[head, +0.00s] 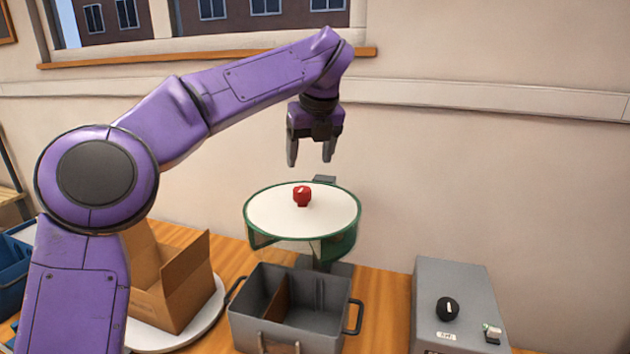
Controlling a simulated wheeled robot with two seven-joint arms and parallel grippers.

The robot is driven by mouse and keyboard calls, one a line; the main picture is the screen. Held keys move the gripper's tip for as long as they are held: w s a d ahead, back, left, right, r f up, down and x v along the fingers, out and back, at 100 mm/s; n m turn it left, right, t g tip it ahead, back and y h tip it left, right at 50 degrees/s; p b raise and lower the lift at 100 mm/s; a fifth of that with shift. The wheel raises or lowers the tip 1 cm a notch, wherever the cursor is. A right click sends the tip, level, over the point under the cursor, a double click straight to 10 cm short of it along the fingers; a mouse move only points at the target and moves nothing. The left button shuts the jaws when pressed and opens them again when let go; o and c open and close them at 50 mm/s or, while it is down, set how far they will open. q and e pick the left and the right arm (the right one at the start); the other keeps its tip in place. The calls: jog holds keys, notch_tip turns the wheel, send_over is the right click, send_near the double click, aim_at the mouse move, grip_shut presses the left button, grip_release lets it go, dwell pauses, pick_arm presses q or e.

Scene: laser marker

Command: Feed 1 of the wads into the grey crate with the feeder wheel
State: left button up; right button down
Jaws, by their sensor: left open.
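My left gripper (310,160) is open and empty, pointing down above the back of a round white disc with a green rim (335,208). This disc looks like the feeder wheel. A small red knob-like piece with a pale mark (302,196) is on the disc near its middle, below the fingers and apart from them. The grey crate (343,319) is in front of the disc, with a brown divider (275,301) inside and black side handles. I cannot pick out any wads; the space under the disc is mostly hidden. My right gripper is not in view.
An open cardboard box (181,290) rests on a white round plate (206,322) left of the crate. A grey control box (456,283) with a black knob (447,308) is at the right. A blue bin (12,272) is at the far left. Wooden table shows between crate and control box.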

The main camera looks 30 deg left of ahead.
pick_arm(q)
send_over(303, 190)
jog(key=s+d, duration=0.1)
jog(key=s, duration=0.1)
jog(key=f, duration=0.5)
jog(key=shift+w+d, duration=0.1)
jog(key=shift+w, duration=0.1)
jog(key=x, duration=0.2)
jog(key=p+x, duration=0.1)
jog(key=x, duration=0.1)
jog(key=shift+w+f, duration=0.15)
jog(key=shift+w, duration=0.25)
jog(key=shift+s, duration=0.15)
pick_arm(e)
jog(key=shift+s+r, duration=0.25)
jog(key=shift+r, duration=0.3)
pick_arm(q)
jog(key=shift+c, duration=1)
grip_shut()
